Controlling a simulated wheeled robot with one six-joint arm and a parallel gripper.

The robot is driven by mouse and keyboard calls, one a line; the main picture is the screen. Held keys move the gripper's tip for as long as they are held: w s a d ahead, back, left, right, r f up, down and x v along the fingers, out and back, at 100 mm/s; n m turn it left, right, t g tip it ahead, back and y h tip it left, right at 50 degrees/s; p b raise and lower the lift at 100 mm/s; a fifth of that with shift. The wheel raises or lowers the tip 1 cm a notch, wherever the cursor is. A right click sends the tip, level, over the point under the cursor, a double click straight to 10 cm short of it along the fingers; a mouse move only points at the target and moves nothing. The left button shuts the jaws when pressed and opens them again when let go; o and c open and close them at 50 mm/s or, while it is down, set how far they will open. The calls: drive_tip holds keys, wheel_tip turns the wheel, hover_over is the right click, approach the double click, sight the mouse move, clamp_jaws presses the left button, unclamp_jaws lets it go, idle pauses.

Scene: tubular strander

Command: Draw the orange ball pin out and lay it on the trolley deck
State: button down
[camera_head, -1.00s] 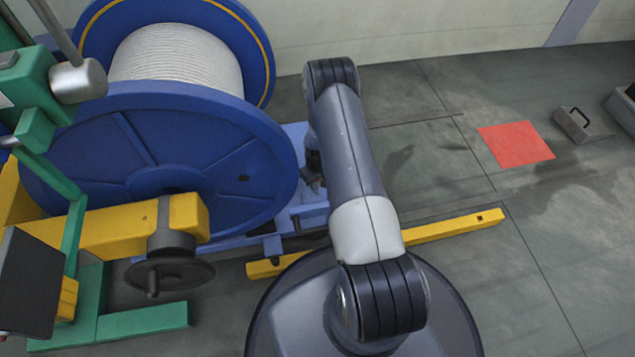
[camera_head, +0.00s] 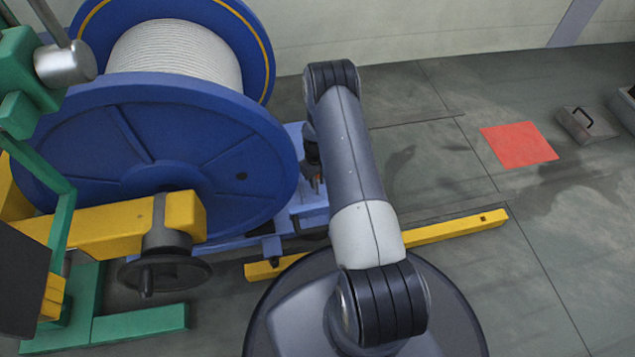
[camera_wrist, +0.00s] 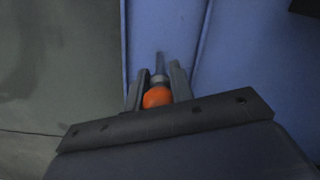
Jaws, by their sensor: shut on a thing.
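The orange ball pin (camera_wrist: 157,98) shows in the wrist view, its round orange head between the two dark fingers of my gripper (camera_wrist: 159,72). The gripper is shut on it. A grey shank extends beyond the ball, over blue metal. I cannot tell whether its tip touches anything. In the head view my gripper (camera_head: 314,178) is small and partly hidden behind my arm, just right of the big blue reel. The blue trolley deck (camera_head: 309,216) shows under and beside it; blue metal also fills the middle of the wrist view (camera_wrist: 230,50).
The blue reel (camera_head: 165,160) with white rope stands close at left. A yellow beam (camera_head: 455,229) lies on the floor, with a handwheel (camera_head: 165,275) at left. A red floor patch (camera_head: 518,145) and a grey handled block (camera_head: 587,125) are at right. The floor between is clear.

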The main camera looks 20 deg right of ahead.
drive_tip(key=shift+w+f+g+b, duration=0.3)
drive_tip(key=shift+f+g+b, duration=0.15)
drive_tip(key=shift+b, duration=0.55)
drive_tip(key=shift+w+d+g+y, duration=0.15)
drive_tip(key=shift+w+g+y, duration=0.05)
drive_tip(key=shift+w+g, duration=0.35)
drive_tip(key=shift+w+d+g+y, duration=0.2)
drive_tip(key=shift+w+g, duration=0.25)
drive_tip(key=shift+g, duration=0.15)
drive_tip(key=c, duration=1.1)
unclamp_jaws()
drive_tip(key=shift+c, duration=0.2)
drive_tip(key=shift+w+r, duration=0.1)
drive_tip(key=shift+r, duration=0.1)
drive_tip(key=a+p+v, duration=0.1)
drive_tip(key=p+v, duration=0.2)
drive_tip(key=v, duration=0.7)
drive_tip(key=shift+d+r, duration=0.25)
drive_tip(key=shift+d, duration=0.15)
drive_tip(key=shift+w+f, duration=0.1)
